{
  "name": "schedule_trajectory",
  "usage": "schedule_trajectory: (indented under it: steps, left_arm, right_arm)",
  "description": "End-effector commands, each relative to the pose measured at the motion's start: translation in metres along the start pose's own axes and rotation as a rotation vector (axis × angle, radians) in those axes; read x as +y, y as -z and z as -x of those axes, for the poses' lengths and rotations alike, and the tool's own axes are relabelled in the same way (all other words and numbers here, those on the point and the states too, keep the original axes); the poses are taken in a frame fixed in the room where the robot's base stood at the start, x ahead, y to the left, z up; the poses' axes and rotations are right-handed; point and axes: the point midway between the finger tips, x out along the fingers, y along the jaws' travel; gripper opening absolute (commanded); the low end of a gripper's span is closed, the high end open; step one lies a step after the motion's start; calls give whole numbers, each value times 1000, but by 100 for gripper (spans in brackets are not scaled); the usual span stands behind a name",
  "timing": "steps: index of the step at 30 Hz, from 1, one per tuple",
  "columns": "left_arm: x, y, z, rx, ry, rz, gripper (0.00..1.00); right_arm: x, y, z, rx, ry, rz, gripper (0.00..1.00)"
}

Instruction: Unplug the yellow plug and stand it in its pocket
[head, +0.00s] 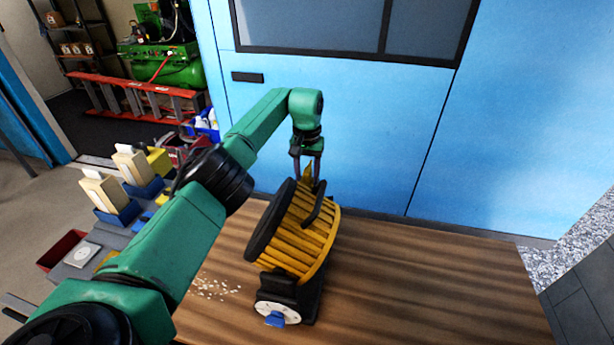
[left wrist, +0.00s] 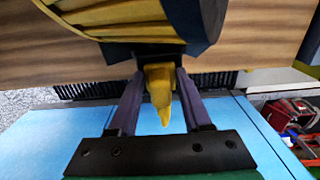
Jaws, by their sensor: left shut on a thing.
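The yellow plug (left wrist: 160,92) sits between the two fingers of my left gripper (left wrist: 161,75) in the left wrist view, its tapered end towards the palm. A dark block at the fingertips hides its other end. In the head view my left gripper (head: 309,172) points down at the upper far side of a cable reel (head: 300,235) with yellow slats and black flange. A bit of yellow (head: 307,174) shows between its fingers. I cannot tell whether the plug is still seated. I cannot make out its pocket. My right gripper is not in view.
The reel's black foot bears a white round face (head: 280,310) with a blue piece. The wooden table (head: 430,290) is clear on the right; pale crumbs (head: 215,288) lie left. A blue wall stands behind. A side bench holds blue trays (head: 118,215) with boxes.

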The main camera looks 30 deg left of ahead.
Motion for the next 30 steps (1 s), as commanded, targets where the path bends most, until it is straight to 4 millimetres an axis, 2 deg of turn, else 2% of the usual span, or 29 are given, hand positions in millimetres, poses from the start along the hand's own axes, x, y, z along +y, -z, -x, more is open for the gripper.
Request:
schedule_trajectory:
  steps: [6,7,9,26,30]
  left_arm:
    - [0,-1,-3,-7,2,0,0]
    - [0,-2,-3,-7,2,0,56]
    - [0,-2,-3,-7,3,1,83]
    - [-2,-2,-4,-8,7,3,84]
    - [-2,-1,2,-5,6,3,84]
  right_arm:
    - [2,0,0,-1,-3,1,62]
    - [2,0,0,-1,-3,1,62]
    - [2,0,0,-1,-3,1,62]
    - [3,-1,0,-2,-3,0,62]
    - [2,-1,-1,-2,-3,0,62]
